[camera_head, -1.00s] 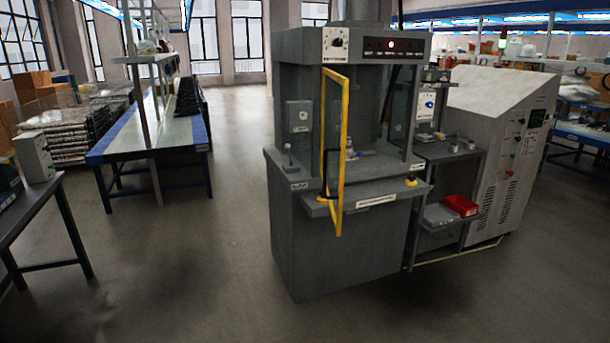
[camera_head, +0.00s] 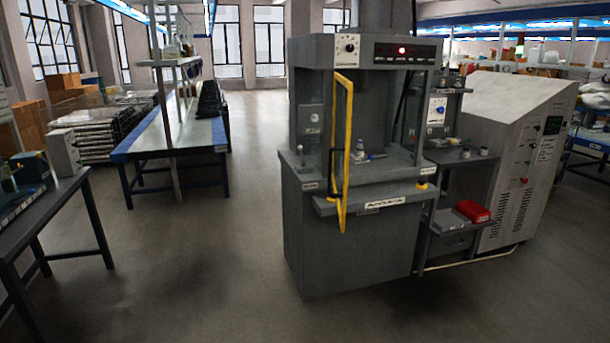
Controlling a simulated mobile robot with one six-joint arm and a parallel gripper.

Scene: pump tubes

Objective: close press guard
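The press (camera_head: 355,245) is a grey cabinet machine standing in the middle of the camera_head view. Its guard (camera_head: 348,150) is a yellow-framed door, swung open and sticking out toward me from the left side of the press opening. A black handle (camera_head: 333,175) sits on the guard's frame. The press opening behind it is uncovered, and a small light-coloured part (camera_head: 360,150) shows inside. A red light glows on the control panel (camera_head: 403,52) above. My gripper is not in view.
A side bench (camera_head: 462,157) with a red bin (camera_head: 473,211) and a slanted grey cabinet (camera_head: 515,150) stand right of the press. A dark table (camera_head: 60,215) is at the left, a long blue-edged bench (camera_head: 175,140) behind. The floor (camera_head: 190,270) in front is clear.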

